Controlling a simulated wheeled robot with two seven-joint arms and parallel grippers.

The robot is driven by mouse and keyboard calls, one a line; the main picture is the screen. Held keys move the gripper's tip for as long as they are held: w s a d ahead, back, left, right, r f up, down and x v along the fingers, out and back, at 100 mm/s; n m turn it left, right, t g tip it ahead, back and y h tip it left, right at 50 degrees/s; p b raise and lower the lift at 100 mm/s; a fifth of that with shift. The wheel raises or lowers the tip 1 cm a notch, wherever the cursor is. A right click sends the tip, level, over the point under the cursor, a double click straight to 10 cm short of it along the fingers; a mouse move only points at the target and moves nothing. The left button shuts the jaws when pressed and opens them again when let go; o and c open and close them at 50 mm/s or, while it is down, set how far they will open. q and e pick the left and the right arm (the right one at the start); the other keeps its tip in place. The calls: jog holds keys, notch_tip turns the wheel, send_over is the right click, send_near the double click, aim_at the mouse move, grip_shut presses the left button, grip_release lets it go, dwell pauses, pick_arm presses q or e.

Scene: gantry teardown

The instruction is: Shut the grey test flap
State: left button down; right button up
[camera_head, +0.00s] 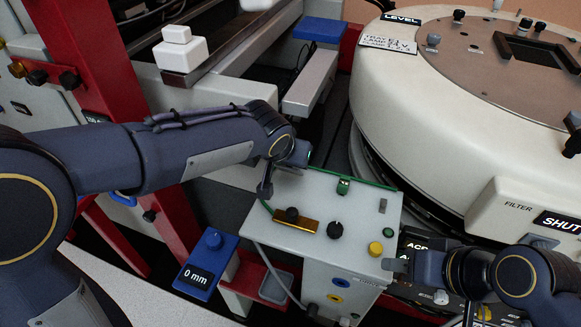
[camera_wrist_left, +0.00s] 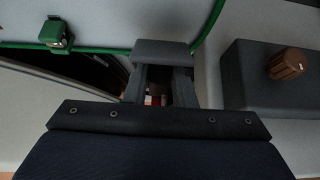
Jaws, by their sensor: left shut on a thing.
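My left gripper (camera_head: 267,187) hangs over the back left corner of the pale control box, its wrist tilted down. In the left wrist view its two fingers (camera_wrist_left: 163,85) run to a small grey piece (camera_wrist_left: 163,53) and are shut on it. I cannot tell whether this piece is part of the grey test flap. The flap is not clearly visible elsewhere; the arm hides the ground beneath it. My right gripper (camera_head: 397,265) is beside the box's front right corner; I cannot see its jaw gap.
The pale control box (camera_head: 360,222) carries a green block (camera_head: 343,186), a brass plate (camera_head: 310,227), a black knob (camera_head: 335,229) and a yellow button (camera_head: 375,248). A blue "0 mm" unit (camera_head: 207,262) stands left. A large cream drum (camera_head: 400,110) fills the back right.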

dwell(0.3)
pick_arm(q)
jog(key=c, duration=1.2)
grip_release()
jog(key=shift+c, duration=0.2)
jog(key=shift+s+r, duration=0.1)
jog(key=v, duration=0.7)
jog(key=shift+s+a+r+p, duration=0.15)
jog(key=shift+s+r+p, duration=0.05)
jog(key=shift+s+p, duration=0.1)
